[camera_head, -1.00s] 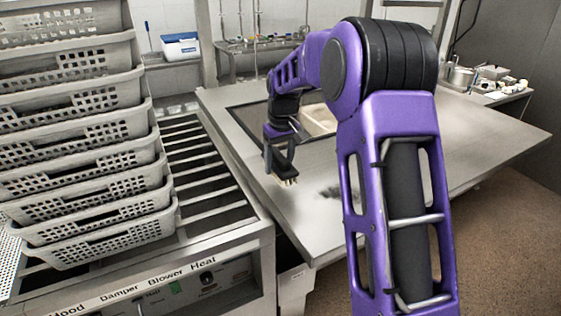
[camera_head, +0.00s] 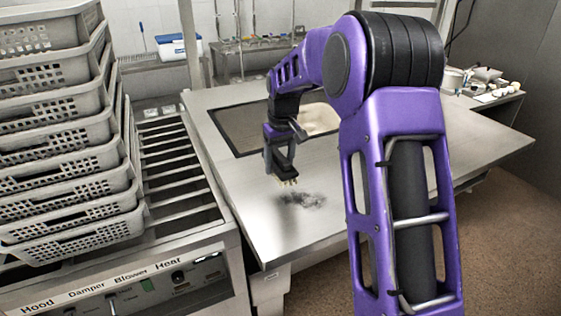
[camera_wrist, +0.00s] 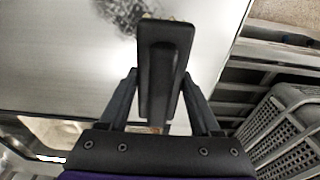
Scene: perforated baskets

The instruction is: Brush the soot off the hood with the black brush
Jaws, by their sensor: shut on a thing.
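My gripper (camera_head: 279,153) is shut on the black brush (camera_wrist: 160,75), whose dark body lies between the two fingers in the wrist view. In the head view the brush (camera_head: 285,172) points down, with pale bristles at its lower end close to the steel surface; whether they touch it I cannot tell. A dark soot patch (camera_head: 308,200) lies on the metal top of the hood (camera_head: 262,215), just right of and nearer than the bristles. In the wrist view the soot (camera_wrist: 120,12) shows beyond the brush tip, partly hidden by it.
Stacked grey perforated baskets (camera_head: 70,150) stand at the left on a slatted rack (camera_head: 175,170). A control panel labelled Hood, Damper, Blower, Heat (camera_head: 140,280) fronts the rack. The steel top to the right is largely clear.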

